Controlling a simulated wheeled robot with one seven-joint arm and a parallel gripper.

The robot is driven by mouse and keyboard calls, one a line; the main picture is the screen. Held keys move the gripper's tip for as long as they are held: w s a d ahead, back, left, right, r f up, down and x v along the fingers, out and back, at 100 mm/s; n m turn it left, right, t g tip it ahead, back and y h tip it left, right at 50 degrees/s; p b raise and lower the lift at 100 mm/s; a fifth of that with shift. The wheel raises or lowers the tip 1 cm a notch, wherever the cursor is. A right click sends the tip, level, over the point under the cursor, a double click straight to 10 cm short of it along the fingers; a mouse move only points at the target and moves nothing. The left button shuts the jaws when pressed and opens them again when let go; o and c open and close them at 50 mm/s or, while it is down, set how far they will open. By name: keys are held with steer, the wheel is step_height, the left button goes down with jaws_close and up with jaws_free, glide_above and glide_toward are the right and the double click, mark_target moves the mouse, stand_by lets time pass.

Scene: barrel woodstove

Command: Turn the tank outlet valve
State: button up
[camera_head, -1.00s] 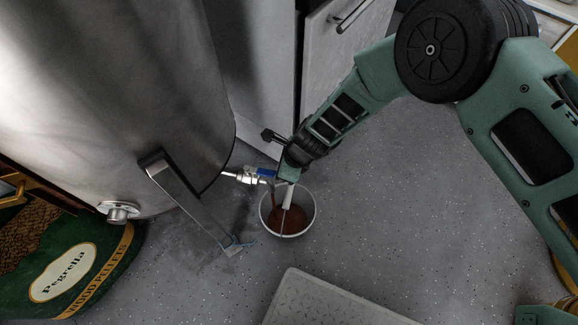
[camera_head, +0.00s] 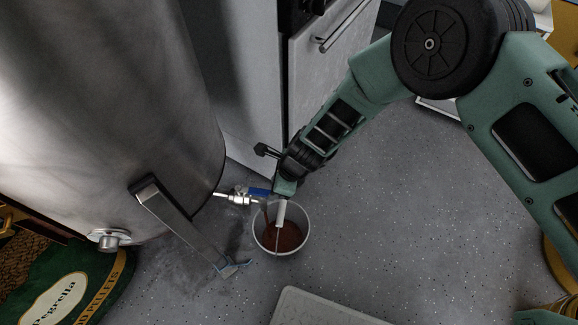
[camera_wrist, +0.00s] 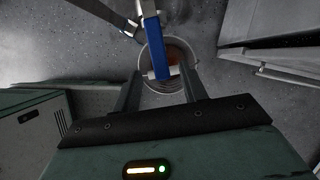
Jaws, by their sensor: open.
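The tank (camera_head: 100,110) is a large steel cylinder at the left in the head view. Its outlet valve (camera_head: 238,196) is a silver fitting low on the tank's right side, with a blue lever handle (camera_head: 259,192). In the wrist view the blue handle (camera_wrist: 152,62) points down the picture, its end between my fingers. My gripper (camera_wrist: 161,72) is open around the handle's end; contact cannot be told. In the head view my gripper (camera_head: 282,200) is just right of the valve, partly hiding it. A brown streak (camera_head: 268,214) shows below the valve, above the bucket.
A pale bucket (camera_head: 306,236) holding brown liquid stands on the floor under the valve. A slanted metal tank leg (camera_head: 185,228) is left of it. A green pellet bag (camera_head: 90,268) lies lower left; a cabinet (camera_head: 325,75) stands behind.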

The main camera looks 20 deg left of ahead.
steer(key=p+v, duration=0.2)
steer(key=v, duration=1.2)
steer(key=shift+r, duration=0.35)
steer(key=shift+d+r, duration=0.1)
steer(key=shift+d, duration=0.05)
